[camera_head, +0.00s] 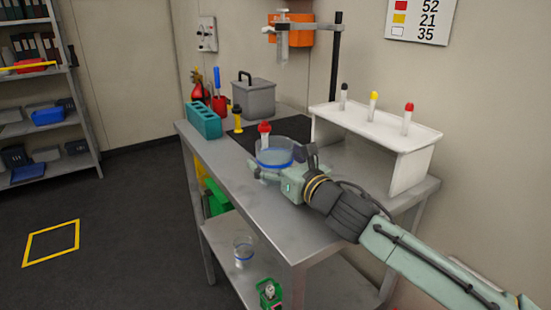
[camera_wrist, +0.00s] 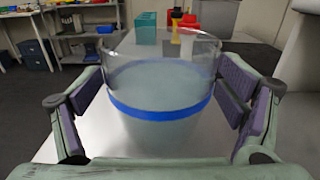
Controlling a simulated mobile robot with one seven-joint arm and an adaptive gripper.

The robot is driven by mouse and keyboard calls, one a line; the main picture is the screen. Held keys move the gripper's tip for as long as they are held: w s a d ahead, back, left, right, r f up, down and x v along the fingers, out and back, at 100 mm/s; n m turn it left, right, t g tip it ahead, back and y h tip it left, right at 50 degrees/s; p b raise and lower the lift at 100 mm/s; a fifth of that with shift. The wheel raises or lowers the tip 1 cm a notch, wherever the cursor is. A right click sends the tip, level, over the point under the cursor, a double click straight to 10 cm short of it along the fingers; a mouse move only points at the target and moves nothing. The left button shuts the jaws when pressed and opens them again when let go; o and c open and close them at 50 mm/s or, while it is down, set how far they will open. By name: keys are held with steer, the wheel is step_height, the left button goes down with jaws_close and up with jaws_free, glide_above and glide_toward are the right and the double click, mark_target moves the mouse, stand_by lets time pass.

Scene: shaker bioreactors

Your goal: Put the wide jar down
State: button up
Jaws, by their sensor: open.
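The wide jar (camera_head: 276,155) is clear glass with a blue band and stands upright on the grey metal table (camera_head: 225,160). In the wrist view the jar (camera_wrist: 160,100) fills the middle, between the purple-padded fingers of my gripper (camera_wrist: 160,88). The fingers are spread, with a gap visible beside the jar on each side. In the head view my gripper (camera_head: 280,172) is at the jar's near right side and hides part of it. The jar's base is hidden in the wrist view.
A red-topped tube (camera_head: 264,128) is close behind the jar. A white rack (camera_head: 375,130) with capped tubes stands to the right, a black mat (camera_head: 238,138) behind. A teal rack (camera_head: 203,120) and yellow item (camera_head: 237,120) are further left. The table's front left is clear.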

steer(key=shift+r, duration=0.1)
steer(key=shift+d, duration=0.1)
steer(key=b+v, duration=0.1)
steer(key=v, duration=1.1)
steer(key=shift+b, duration=0.3)
